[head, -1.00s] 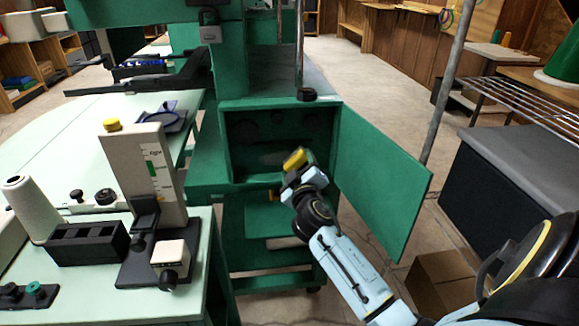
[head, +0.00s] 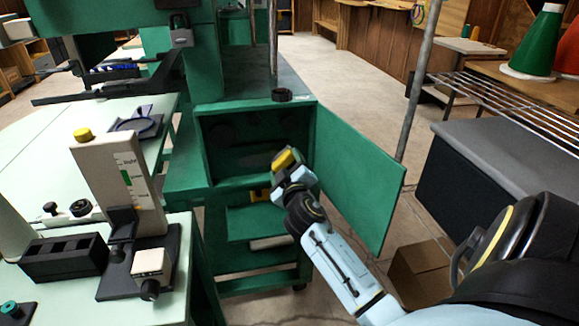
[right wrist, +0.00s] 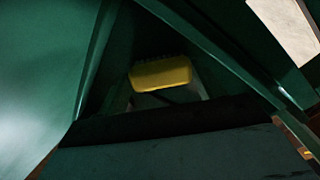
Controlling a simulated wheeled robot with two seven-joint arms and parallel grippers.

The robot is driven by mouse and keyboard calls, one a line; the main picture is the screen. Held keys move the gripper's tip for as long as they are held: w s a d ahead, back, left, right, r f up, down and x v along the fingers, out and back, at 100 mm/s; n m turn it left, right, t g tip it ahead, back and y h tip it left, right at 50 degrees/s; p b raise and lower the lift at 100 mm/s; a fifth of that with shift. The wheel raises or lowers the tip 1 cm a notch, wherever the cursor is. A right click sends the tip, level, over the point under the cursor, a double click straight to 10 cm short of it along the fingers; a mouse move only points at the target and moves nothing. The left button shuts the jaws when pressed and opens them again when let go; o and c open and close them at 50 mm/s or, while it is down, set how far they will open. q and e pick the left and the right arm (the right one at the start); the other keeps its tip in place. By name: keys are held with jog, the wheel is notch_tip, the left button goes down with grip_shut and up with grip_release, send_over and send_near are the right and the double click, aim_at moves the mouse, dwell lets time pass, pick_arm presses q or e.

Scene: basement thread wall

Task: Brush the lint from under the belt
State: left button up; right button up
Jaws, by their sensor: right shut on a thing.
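My right gripper (head: 287,163) is shut on a yellow block-shaped thing (head: 283,160), probably the brush handle. It is just in front of the lower right part of the open green machine housing (head: 205,150). Inside the housing are dark round shapes (head: 225,136), too dim to make out. I cannot pick out the belt or any lint. My left gripper is not in view.
The housing's green door (head: 350,180) stands open at the right. A pale table (head: 80,135) with a gauge stand (head: 120,180) and a black slotted block (head: 62,257) is at the left. A metal post (head: 415,80) and wire rack (head: 510,105) are at the right.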

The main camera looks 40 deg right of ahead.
jog(key=shift+w+a, duration=0.3)
jog(key=shift+a, duration=0.25)
jog(key=shift+w+a, duration=0.25)
jog(key=shift+a, duration=0.25)
jog(key=shift+w+a+b, duration=0.6)
jog(key=shift+w+a, duration=0.1)
jog(key=shift+a, duration=0.25)
jog(key=shift+w+a+r, duration=0.1)
jog(key=shift+w+a, duration=0.2)
jog(key=shift+a, duration=0.2)
jog(key=shift+w+a+b, duration=0.45)
jog(key=shift+a, duration=0.35)
jog(key=shift+w+a+b, duration=0.4)
jog(key=shift+w+a, duration=0.05)
jog(key=shift+a, duration=0.3)
jog(key=shift+w+a+b, duration=0.65)
jog(key=shift+a+b, duration=0.05)
jog(key=shift+a, duration=0.3)
jog(key=shift+w+a, duration=0.2)
jog(key=shift+a, duration=0.1)
